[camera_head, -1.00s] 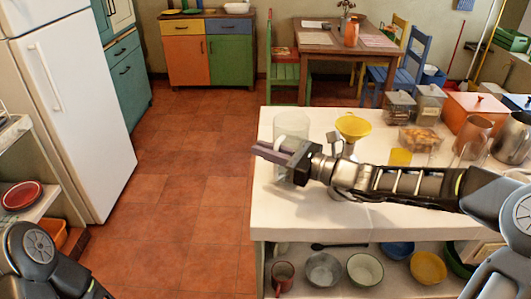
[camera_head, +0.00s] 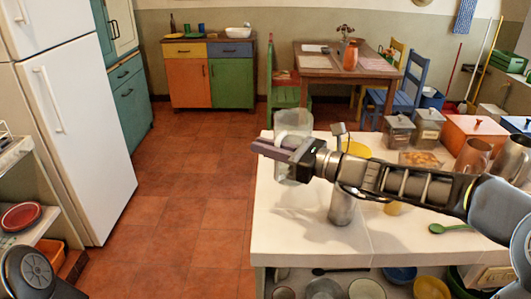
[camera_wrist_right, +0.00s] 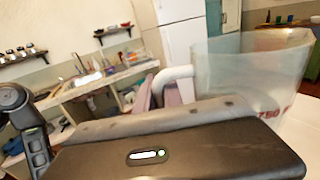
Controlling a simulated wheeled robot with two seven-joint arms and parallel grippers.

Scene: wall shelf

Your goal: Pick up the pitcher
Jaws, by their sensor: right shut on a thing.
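The pitcher (camera_head: 294,117) is a clear, see-through vessel with a white handle, held upright near the left end of the white counter. My right gripper (camera_head: 266,147) reaches across from the right and is shut on the pitcher's handle. The pitcher is raised above the counter top. In the right wrist view, the clear pitcher (camera_wrist_right: 250,70) and its white handle (camera_wrist_right: 178,73) show just beyond the gripper's dark body. My left gripper is out of view; only part of my left arm shows at the lower left.
A metal vessel (camera_head: 342,207) stands on the counter (camera_head: 300,232) below my right forearm, with a yellow funnel-like piece (camera_head: 356,149) behind the arm. Grey canisters (camera_head: 398,133), an orange box (camera_head: 472,130) and metal pitchers (camera_head: 510,158) crowd the right. Open floor lies left.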

